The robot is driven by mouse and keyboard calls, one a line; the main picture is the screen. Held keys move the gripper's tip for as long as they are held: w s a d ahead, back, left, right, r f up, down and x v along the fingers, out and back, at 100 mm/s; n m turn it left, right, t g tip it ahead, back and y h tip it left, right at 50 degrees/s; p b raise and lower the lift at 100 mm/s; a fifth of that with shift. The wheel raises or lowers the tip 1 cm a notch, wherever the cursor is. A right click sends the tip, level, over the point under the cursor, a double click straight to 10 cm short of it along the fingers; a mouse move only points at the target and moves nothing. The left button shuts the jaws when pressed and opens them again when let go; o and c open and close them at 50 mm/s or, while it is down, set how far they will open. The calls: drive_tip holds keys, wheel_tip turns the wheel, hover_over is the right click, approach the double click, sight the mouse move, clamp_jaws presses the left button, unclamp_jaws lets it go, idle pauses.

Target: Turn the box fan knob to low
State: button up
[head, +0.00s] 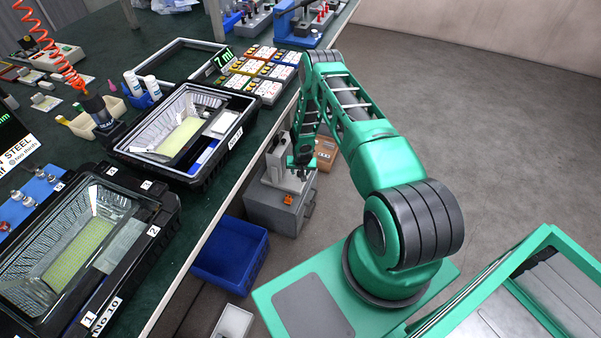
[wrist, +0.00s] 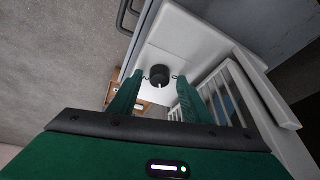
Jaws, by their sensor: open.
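The box fan knob (wrist: 160,75) is a dark round knob on the fan's white top panel in the wrist view. The box fan (wrist: 215,38) is white, with a slatted grille on its right side. My gripper (wrist: 158,82) is open, its two green fingers on either side of the knob, apart from it as far as I can tell. Small dark marks flank the knob, too small to read. In the head view my gripper (head: 300,160) is low beside the table, over a pale upright object that appears to be the fan (head: 280,165). The knob is hidden there.
A grey box (head: 270,205) stands on the floor under the gripper, with a brown carton (head: 326,150) behind. A blue bin (head: 230,252) is nearer. The green workbench (head: 185,225) with floodlight housings (head: 190,130) runs along the left. Open floor (head: 480,120) lies right.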

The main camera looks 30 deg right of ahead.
drive_tip(key=v, duration=1)
drive_tip(key=shift+r, duration=0.25)
